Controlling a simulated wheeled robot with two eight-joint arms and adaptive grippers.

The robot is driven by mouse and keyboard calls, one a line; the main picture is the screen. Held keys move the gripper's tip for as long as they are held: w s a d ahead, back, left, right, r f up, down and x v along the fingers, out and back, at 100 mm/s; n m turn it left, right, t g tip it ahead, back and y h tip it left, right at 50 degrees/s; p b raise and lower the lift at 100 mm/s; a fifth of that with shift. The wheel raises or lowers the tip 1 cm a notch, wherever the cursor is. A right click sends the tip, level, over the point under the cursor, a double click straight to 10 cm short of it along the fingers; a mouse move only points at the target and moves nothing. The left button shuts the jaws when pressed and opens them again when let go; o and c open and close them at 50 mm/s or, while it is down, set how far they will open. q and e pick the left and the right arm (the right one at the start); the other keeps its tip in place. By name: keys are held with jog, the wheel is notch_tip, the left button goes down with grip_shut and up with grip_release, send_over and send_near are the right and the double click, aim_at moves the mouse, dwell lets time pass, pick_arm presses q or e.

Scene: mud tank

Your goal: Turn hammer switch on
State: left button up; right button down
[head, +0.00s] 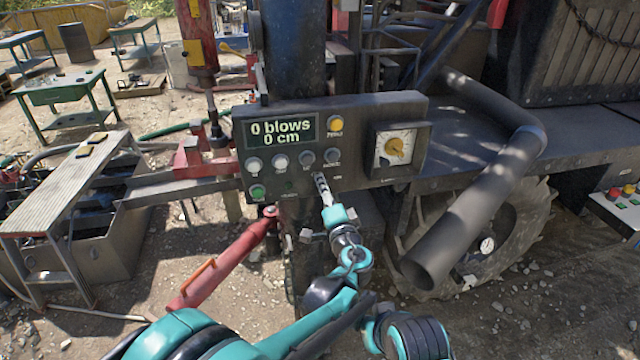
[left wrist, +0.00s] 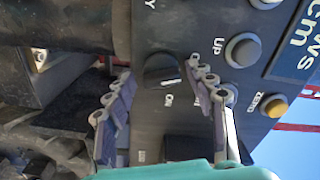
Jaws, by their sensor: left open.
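The grey control panel (head: 360,110) stands ahead, its display reading 0 blows and 0 cm. My left gripper (head: 321,181) reaches up to the panel's lower middle, below the row of buttons. In the left wrist view, a black knob (left wrist: 160,68) with a white mark sits on the panel beside an "ON" label. The open fingers of my left gripper (left wrist: 158,75) stand on either side of this knob. I cannot tell if they touch it. The right gripper is not in view.
A large black pipe (head: 480,205) juts out at the right. A red bar (head: 222,260) slants at lower left.

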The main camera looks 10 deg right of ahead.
pick_arm(q)
jog(key=shift+w, duration=0.1)
jog(key=shift+s+r, duration=0.2)
jog(key=shift+s, duration=0.2)
jog(key=shift+c, duration=0.6)
jog(key=c, duration=1)
jog(key=shift+m, duration=0.3)
jog(key=m+b, duration=0.1)
jog(key=m, duration=0.2)
jog(key=shift+w+f+m, duration=0.1)
jog(key=shift+f+m, duration=0.05)
jog(key=shift+m, duration=0.15)
jog(key=m, duration=0.4)
jog(key=shift+m+b, duration=0.3)
jog(key=shift+b, duration=0.05)
jog(key=m, duration=0.4)
jog(key=shift+w+f+b, duration=0.1)
jog(key=shift+f+b, duration=0.05)
jog(key=shift+b, duration=0.15)
jog(key=m, duration=0.4)
jog(key=shift+a+m, duration=0.15)
jog(key=shift+m, duration=0.55)
